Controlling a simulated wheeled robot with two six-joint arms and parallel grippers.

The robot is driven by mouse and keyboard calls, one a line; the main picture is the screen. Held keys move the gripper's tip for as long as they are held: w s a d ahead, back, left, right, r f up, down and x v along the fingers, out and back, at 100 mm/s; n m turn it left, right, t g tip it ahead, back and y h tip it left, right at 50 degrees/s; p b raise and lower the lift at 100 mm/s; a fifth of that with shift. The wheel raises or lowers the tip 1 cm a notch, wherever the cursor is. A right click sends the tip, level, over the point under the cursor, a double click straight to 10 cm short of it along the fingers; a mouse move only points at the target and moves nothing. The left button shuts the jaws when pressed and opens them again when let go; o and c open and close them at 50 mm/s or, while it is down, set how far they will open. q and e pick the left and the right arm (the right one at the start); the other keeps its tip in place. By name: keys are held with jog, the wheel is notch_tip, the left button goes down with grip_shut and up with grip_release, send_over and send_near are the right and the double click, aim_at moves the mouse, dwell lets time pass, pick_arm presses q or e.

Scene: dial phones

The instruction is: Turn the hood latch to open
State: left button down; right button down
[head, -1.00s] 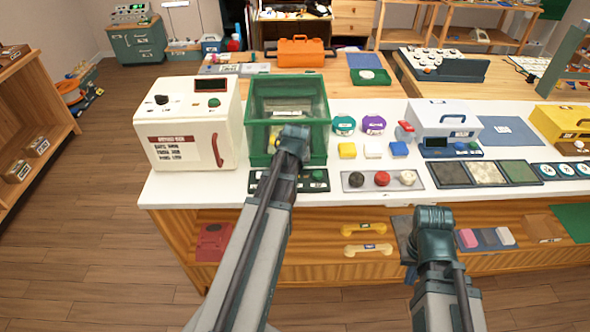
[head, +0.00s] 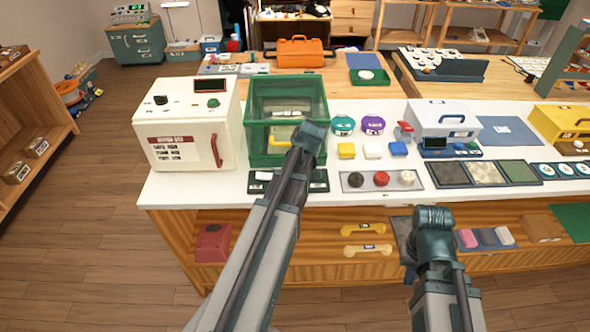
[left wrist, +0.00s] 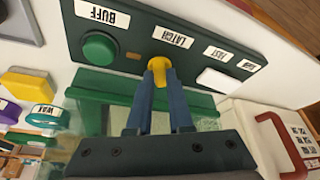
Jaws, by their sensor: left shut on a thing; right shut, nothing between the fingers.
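The green hood (head: 257,150), a box with see-through panels, stands on the white counter. Its dark green control panel (head: 320,182) lies at its front; it also shows in the left wrist view (left wrist: 125,60) with a green button and a white switch. The yellow latch knob (left wrist: 160,68) sits under the LATCH label. My left gripper (left wrist: 158,84) is shut on this knob, its blue fingers on both sides. In the head view my left arm hides the knob and fingertips. My right gripper (head: 411,272) is shut and empty, low before the counter front; its fingers are mostly hidden.
A cream machine (head: 186,125) stands close left of the hood. Teal (head: 343,125) and purple (head: 373,125) round items and coloured blocks are close on its right. A tray with round knobs (head: 381,181) lies near the counter edge. Open shelving is below.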

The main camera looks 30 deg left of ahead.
pick_arm(q)
jog(key=n, duration=0.1)
jog(key=n+g, duration=0.1)
jog(key=n, duration=0.2)
jog(key=shift+w+g, duration=0.25)
jog(key=shift+g, duration=0.15)
jog(key=shift+w+n+g+y, duration=0.1)
jog(key=shift+n+g+y, duration=0.35)
jog(key=shift+n, duration=1.45)
jog(key=shift+d+n+g+h, duration=0.1)
jog(key=shift+n+g+h, duration=0.15)
jog(key=shift+n, duration=0.05)
jog(key=c, duration=0.8)
grip_release()
jog(key=shift+r, duration=0.15)
jog(key=shift+p+v, duration=6.4)
jog(key=shift+v, duration=0.4)
